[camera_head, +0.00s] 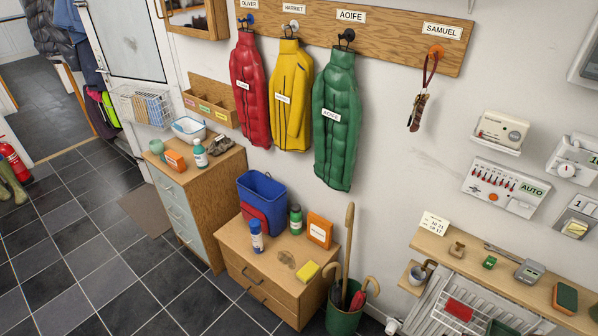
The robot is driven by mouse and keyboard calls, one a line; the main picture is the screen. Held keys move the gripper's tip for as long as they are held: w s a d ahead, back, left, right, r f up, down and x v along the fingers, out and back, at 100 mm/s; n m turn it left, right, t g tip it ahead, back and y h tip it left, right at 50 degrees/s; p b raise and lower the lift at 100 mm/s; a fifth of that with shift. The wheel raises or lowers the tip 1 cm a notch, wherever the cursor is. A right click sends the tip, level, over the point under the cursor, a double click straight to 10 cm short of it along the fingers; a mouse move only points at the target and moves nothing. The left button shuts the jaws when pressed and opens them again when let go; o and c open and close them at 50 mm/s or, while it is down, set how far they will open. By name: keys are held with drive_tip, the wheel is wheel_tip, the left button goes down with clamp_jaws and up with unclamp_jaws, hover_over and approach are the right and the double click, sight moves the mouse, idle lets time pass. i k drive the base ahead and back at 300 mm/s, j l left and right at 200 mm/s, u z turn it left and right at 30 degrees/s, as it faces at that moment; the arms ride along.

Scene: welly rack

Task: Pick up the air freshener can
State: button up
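A slim blue can with a white label band (256,237) stands upright near the front left of the low wooden cabinet top (275,280). A green can or bottle with a pale label (295,220) stands upright behind it to the right. The labels are too small to read, so I cannot tell for sure which is the air freshener can. My gripper is not in view.
Around them on the cabinet are a blue and red bin (263,202), an orange box (319,230), a brown flat item (287,260) and a yellow sponge (307,271). A green umbrella stand (342,320) adjoins the cabinet's right side. Tiled floor (110,260) lies open at left.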

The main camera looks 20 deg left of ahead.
sight(255, 224)
drive_tip(key=u, duration=1.55)
drive_tip(key=i+j, duration=0.3)
drive_tip(key=i+j+z, duration=0.1)
drive_tip(key=i+j, duration=0.2)
drive_tip(key=j, duration=0.2)
drive_tip(key=i+j, duration=0.3)
drive_tip(key=i+j+z, duration=0.15)
drive_tip(key=i+j, duration=0.15)
drive_tip(key=j, duration=0.25)
drive_tip(key=i+j, duration=0.25)
drive_tip(key=j, duration=0.2)
drive_tip(key=i+j+z, duration=0.1)
drive_tip(key=i+j, duration=0.2)
drive_tip(key=j, duration=0.15)
